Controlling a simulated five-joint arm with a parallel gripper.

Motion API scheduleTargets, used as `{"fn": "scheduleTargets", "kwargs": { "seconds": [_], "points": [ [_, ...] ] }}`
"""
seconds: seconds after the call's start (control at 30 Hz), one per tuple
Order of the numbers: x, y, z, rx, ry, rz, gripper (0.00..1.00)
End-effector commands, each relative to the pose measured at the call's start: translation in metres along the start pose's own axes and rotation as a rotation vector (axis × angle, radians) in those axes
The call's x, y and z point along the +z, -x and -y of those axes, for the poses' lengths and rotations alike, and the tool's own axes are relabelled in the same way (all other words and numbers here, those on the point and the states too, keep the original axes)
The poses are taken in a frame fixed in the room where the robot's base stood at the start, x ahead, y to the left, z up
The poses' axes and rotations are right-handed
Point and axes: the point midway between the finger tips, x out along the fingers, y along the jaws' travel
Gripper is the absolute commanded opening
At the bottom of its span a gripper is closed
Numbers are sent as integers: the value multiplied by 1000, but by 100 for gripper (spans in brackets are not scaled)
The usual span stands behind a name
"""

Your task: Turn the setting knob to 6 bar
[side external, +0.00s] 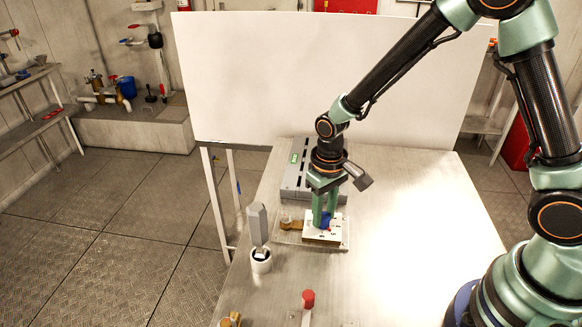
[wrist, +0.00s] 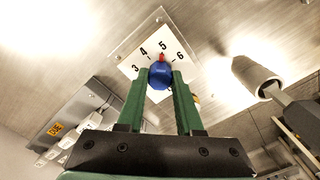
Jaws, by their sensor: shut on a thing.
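The setting knob (wrist: 160,76) is blue with a red pointer, on a white scale plate (wrist: 127,68) marked 3, 4, 5 and 6. In the wrist view the red pointer (wrist: 162,57) points at about the 5. In the side view the knob (side external: 325,220) shows low between the green fingers, partly hidden, above the white plate (side external: 313,231) on the table. My gripper (wrist: 161,77) is shut on the knob, one finger on each side. In the side view my gripper (side external: 324,217) comes down from above.
A grey box (side external: 293,181) with a green display stands behind the plate. A brass fitting (side external: 290,224) is at the plate's left. A white cup (side external: 261,262) holding a grey-headed tool (side external: 257,224) stands front left. A red-topped post (side external: 308,299) is nearer. The table's right side (side external: 425,230) is clear.

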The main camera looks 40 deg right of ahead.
Motion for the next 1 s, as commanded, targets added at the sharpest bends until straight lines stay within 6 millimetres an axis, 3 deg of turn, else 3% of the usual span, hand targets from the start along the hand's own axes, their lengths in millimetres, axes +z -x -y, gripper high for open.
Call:
{"fn": "scheduleTargets", "kwargs": {
  "seconds": [0.6,1.0],
  "points": [
    [1,1,-1,2,-564,4,0],
    [1,1,-1,3,-773,4,0]
  ]
}}
